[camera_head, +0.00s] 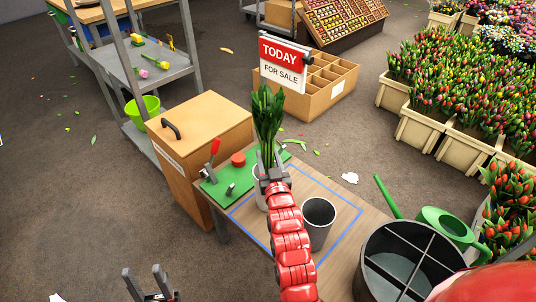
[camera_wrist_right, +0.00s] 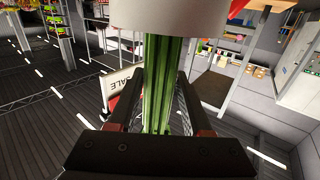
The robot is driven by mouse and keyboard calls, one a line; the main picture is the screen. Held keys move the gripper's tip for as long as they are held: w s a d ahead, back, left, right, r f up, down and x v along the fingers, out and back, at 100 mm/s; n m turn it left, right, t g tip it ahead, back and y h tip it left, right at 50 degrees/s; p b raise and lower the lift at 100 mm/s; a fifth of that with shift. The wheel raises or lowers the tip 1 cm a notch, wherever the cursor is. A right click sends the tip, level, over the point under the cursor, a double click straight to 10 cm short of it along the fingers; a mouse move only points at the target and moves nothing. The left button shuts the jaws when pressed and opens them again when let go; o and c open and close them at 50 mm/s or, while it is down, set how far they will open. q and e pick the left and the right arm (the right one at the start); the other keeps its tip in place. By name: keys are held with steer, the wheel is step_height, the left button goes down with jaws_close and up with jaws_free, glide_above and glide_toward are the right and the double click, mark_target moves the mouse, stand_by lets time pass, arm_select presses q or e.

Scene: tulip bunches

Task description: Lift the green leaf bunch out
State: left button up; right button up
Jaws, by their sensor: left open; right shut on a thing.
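The green leaf bunch (camera_head: 267,112) stands upright above the work table, its dark leaves spread at the top. My right gripper (camera_head: 271,172) is shut on its stems. In the right wrist view the green stems (camera_wrist_right: 158,85) run between the two fingers (camera_wrist_right: 158,125). A white vase (camera_head: 261,198) is partly hidden behind my right arm; its pale wall (camera_wrist_right: 180,18) also shows at the top of the upside-down wrist view, hiding the stems' lower ends. My left gripper (camera_head: 150,284) is open and empty at the bottom left, over the floor.
A grey cup (camera_head: 318,222) stands inside the blue outline on the table. A large divided bucket (camera_head: 372,262) and a green watering can (camera_head: 440,226) are at right. A green board (camera_head: 212,190) with a red-handled lever and a wooden box (camera_head: 215,118) are at left.

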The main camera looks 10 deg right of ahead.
jaws_close()
step_height(320, 180, up, 18)
steer(key=p, duration=0.2)
steer(key=shift+f+p, duration=0.15)
steer(key=shift+p, duration=0.2)
